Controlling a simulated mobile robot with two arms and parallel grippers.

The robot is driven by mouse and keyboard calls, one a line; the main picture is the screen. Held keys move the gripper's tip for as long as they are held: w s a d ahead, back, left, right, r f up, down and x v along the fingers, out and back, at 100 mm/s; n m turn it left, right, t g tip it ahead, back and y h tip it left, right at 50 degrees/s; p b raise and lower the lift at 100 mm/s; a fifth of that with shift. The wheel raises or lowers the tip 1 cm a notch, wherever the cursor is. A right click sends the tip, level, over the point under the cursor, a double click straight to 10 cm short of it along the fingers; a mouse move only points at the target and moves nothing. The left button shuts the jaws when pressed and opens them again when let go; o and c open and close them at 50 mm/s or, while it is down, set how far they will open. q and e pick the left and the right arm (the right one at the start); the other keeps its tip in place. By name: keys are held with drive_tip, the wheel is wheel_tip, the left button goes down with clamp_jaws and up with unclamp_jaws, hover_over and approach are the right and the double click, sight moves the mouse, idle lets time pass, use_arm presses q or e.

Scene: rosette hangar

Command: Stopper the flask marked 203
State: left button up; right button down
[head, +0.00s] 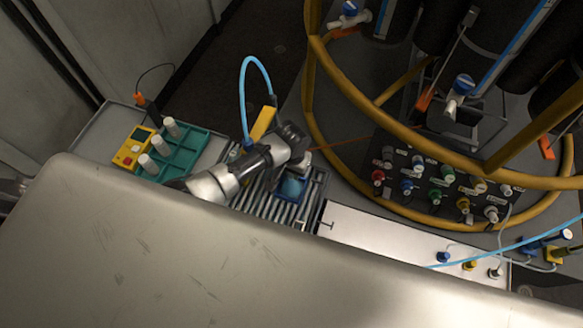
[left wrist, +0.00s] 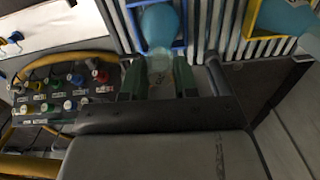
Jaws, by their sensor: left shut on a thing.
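A flask with blue contents (head: 291,187) stands in a blue-framed holder (head: 311,199) on a roller bed; it also shows in the left wrist view (left wrist: 160,25). My left gripper (head: 303,160) is over this flask. In the left wrist view its fingers (left wrist: 160,72) are shut on a pale translucent piece (left wrist: 160,61) at the flask's mouth. I cannot tell whether this is a stopper or the neck. A second blue flask (left wrist: 285,17) sits in a yellow-framed holder (left wrist: 252,18). No flask number is readable. My right gripper is out of view.
A teal rack (head: 186,155) with several white cylinders stands at left, beside a yellow box (head: 133,147). A knob panel (head: 440,180) and yellow rails (head: 318,125) lie at right. A white bench top (head: 380,240) is mostly clear. A large pale surface (head: 200,260) fills the foreground.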

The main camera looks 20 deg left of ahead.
use_arm(q)
drive_tip(key=shift+f, duration=0.3)
idle(0.4)
drive_tip(key=o, duration=1.4)
drive_tip(key=shift+c, duration=0.2)
drive_tip(key=shift+r+p, duration=3.05)
drive_tip(key=shift+p, duration=0.2)
clamp_jaws()
